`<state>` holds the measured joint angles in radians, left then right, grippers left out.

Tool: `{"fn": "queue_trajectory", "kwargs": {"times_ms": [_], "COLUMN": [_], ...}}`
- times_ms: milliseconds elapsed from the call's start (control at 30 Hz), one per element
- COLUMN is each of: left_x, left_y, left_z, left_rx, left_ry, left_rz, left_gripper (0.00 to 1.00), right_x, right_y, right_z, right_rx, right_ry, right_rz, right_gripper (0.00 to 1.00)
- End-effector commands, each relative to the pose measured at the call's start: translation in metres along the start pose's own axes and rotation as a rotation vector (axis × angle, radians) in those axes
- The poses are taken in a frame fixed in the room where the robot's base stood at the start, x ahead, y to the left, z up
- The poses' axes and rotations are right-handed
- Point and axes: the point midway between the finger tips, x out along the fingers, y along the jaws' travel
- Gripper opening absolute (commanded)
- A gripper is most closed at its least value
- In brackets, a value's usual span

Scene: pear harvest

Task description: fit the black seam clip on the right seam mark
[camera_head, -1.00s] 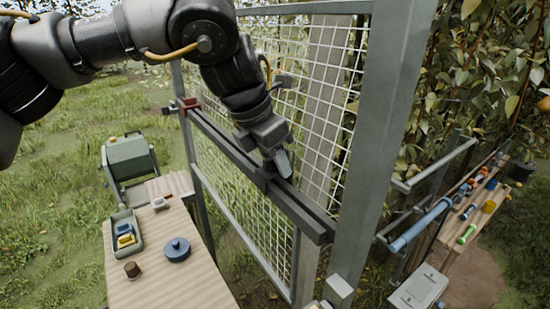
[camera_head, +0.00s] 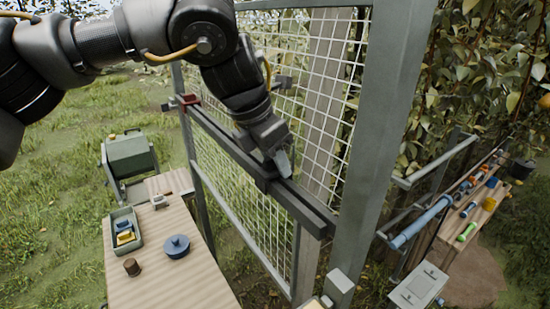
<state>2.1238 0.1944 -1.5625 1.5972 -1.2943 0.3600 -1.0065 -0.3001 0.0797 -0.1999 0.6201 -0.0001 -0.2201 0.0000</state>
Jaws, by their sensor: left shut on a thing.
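My left gripper (camera_head: 276,154) comes down from the upper left onto the dark double rail (camera_head: 305,208) that runs along the mesh gate. It is shut on the black seam clip (camera_head: 265,183), a small dark block at the rail below the fingers. The fingers hide much of the clip, and I cannot tell whether it is fully seated. A red clip (camera_head: 188,99) sits at the rail's far left end. I cannot make out the right seam mark. My right gripper is not in view.
The gate post (camera_head: 372,130) stands close on the right. A tool shelf (camera_head: 487,210) lies beyond it.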

Motion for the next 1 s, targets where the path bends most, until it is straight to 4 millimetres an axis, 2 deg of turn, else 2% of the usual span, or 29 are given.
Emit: {"fn": "queue_trajectory", "kwargs": {"times_ms": [333, 367, 533, 833, 1000], "left_x": [0.004, 0.004, 0.004, 0.001, -0.02], "left_y": [0.0, 0.0, 0.0, 0.0, 0.0], "left_z": [-0.002, -0.002, -0.002, -0.002, -0.001], "left_rx": [0.0, 0.0, 0.0, 0.0, -0.001], "left_ry": [0.0, -0.001, 0.0, -0.001, -0.005], "left_rz": [0.0, 0.0, 0.0, 0.0, 0.003], "left_gripper": [0.14, 0.38, 0.6, 0.61, 0.61], "right_x": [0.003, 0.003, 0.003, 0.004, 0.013], "right_y": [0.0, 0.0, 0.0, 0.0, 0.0], "right_z": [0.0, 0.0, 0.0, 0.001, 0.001], "right_rx": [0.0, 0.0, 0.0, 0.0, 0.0], "right_ry": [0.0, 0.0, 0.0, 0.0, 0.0], "right_rz": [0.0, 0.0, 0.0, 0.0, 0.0], "right_gripper": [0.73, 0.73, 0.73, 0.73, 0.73]}}
